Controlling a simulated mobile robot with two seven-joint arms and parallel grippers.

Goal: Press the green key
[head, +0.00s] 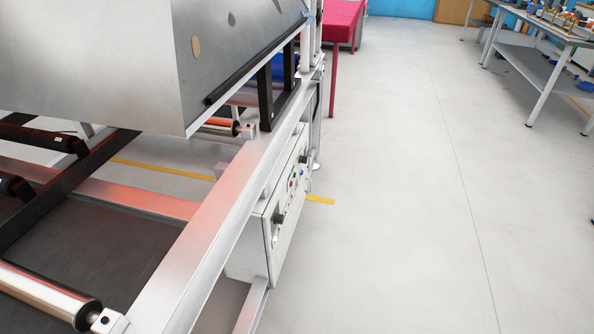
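A light grey control box (262,238) is fixed under the silver frame rail of a machine in the middle of the head view. Its front faces right and is seen at a steep angle. A tiny green key (291,185) shows on that panel among other small coloured keys and dark knobs (279,218). The keys are too small to tell whether any is pressed. Neither of my grippers is in view, and nothing touches the panel.
The machine's silver rail (222,218), rollers (45,297) and large metal hood (130,60) fill the left. A red table (340,12) stands behind. A workbench (535,22) with small items is at the far right. The grey floor (420,200) right of the box is clear.

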